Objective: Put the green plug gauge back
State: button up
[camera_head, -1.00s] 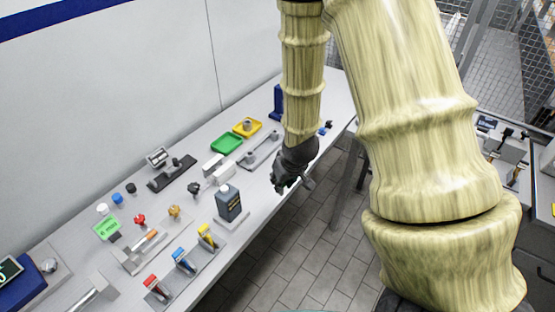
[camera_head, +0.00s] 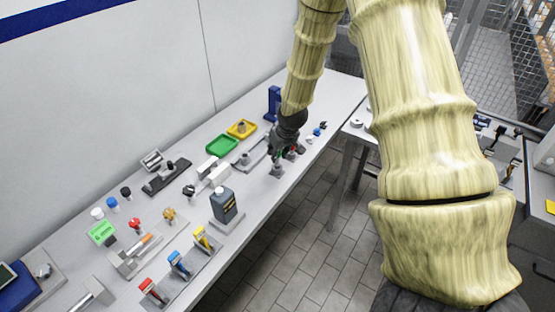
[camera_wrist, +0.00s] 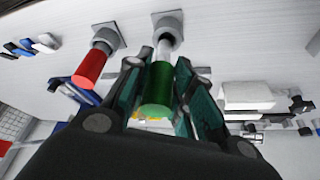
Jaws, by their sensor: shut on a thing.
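The green plug gauge (camera_wrist: 157,92) is between the fingers of my gripper (camera_wrist: 164,72) in the wrist view. My gripper is shut on its green handle. Its bright steel pin points at a grey round holder on a square base (camera_wrist: 170,20). The pin end meets the holder's mouth; how deep it sits I cannot tell. In the head view my gripper (camera_head: 276,153) is low over the far part of the bench, just above the small grey holder (camera_head: 277,170). The green gauge is mostly hidden there by the fingers.
A red plug gauge (camera_wrist: 90,68) stands in a like holder (camera_wrist: 106,38) close beside the green one. White blocks (camera_wrist: 248,96) lie on the other side. A green tray (camera_head: 222,145), a yellow tray (camera_head: 242,128) and a dark bottle (camera_head: 224,205) stand on the bench (camera_head: 262,205).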

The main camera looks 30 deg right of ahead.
aim_at(279, 155)
jog(key=shift+f+b, duration=1.35)
jog(key=shift+f, duration=0.45)
jog(key=shift+r, duration=0.15)
jog(key=o, duration=0.9)
jog(key=shift+f, duration=0.2)
jog(key=shift+r, duration=0.25)
jog(key=shift+b+v, duration=1)
jog(key=shift+v, duration=4.9)
